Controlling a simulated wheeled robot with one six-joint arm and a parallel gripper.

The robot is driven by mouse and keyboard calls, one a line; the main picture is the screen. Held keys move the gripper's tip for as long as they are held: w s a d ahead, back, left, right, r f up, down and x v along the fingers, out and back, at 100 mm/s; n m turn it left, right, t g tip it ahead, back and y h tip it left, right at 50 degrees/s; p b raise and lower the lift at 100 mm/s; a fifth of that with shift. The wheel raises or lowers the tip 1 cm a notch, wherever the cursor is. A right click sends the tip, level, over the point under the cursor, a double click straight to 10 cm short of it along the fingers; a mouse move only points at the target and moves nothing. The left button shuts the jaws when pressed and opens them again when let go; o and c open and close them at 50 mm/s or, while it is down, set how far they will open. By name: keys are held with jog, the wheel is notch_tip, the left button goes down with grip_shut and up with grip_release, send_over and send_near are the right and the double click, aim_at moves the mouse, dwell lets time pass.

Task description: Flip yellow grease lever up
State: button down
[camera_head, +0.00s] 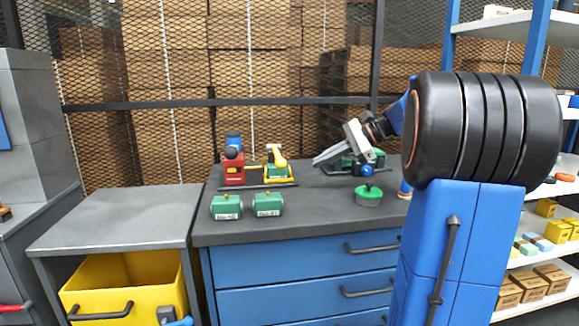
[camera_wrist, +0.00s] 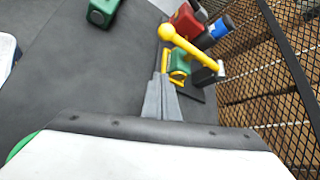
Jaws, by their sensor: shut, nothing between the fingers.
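The yellow grease lever (camera_head: 280,157) stands on a small device with a green body (camera_head: 277,171) on the dark bench top. In the wrist view the yellow lever (camera_wrist: 193,46) is a bar with a round ball at its end, lying above the green body (camera_wrist: 179,69). My gripper (camera_head: 316,161) is shut and empty, to the right of the lever in the head view. In the wrist view my gripper's closed fingertips (camera_wrist: 163,76) point toward the device, close to its yellow frame. I cannot tell whether they touch it.
A red block with a blue cap (camera_head: 234,167) stands left of the lever. Two labelled green blocks (camera_head: 268,204) sit at the front of the bench (camera_head: 310,222). A round green container (camera_head: 369,195) stands at right, with another device (camera_head: 368,165) behind my gripper. Mesh fencing (camera_head: 330,70) rises behind.

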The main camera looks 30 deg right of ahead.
aim_at(277, 155)
jog(key=x, duration=1)
jog(key=shift+s, duration=0.1)
jog(key=shift+s+a+r, duration=0.2)
jog(key=shift+a+r, duration=0.1)
jog(key=shift+r, duration=0.2)
jog(key=shift+s+a+r, duration=0.2)
jog(key=shift+a+r, duration=0.05)
jog(key=shift+r, duration=0.25)
jog(key=shift+s+a+r, duration=0.3)
jog(key=shift+a+r, duration=0.1)
jog(key=shift+r, duration=0.25)
jog(key=shift+r, duration=0.1)
